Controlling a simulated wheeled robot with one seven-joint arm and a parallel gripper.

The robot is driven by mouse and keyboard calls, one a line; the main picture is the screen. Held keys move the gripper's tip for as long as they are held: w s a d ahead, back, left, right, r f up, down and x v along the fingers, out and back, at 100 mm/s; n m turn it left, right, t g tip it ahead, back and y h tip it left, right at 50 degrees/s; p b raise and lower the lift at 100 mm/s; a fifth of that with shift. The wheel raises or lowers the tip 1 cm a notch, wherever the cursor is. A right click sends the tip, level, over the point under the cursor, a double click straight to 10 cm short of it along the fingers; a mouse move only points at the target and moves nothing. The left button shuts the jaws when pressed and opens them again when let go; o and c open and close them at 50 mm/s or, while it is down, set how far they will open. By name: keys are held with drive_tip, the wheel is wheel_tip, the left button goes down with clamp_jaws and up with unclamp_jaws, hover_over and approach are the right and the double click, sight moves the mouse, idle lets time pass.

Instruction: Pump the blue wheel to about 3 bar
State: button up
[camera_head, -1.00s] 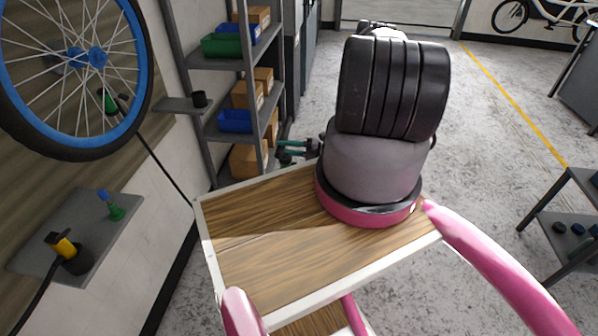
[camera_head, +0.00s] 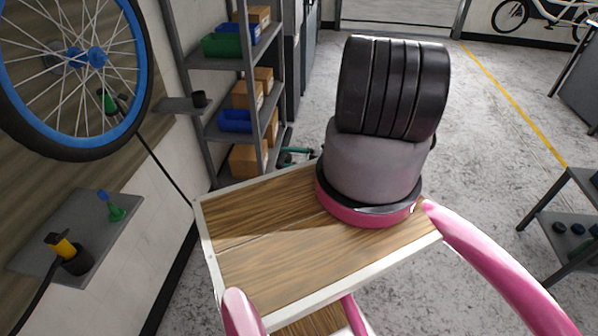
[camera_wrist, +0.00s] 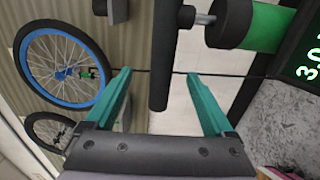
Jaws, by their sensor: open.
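The blue wheel (camera_head: 78,80), with a blue rim and black tyre, hangs on the wall at the left of the head view. It also shows in the wrist view (camera_wrist: 65,72). A green fitting (camera_head: 109,101) sits among its spokes, with a thin dark hose (camera_head: 165,168) running away from it. My gripper (camera_wrist: 158,75) is open, teal fingers apart. A dark bar (camera_wrist: 160,45) appears between the fingers; I cannot tell whether they touch it. A green display (camera_wrist: 308,60) reads about "3.0", cut off by the picture edge.
A wall shelf (camera_head: 125,218) holds a green-and-blue piece (camera_head: 112,207) and a yellow-and-black tool (camera_head: 66,250). A grey rack (camera_head: 213,160) with bins and boxes stands behind. A green cylinder with a dark cap (camera_wrist: 233,22) is close to my right finger.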

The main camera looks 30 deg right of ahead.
drive_tip(key=v, duration=0.7)
drive_tip(key=shift+s+d, duration=0.25)
idle(0.3)
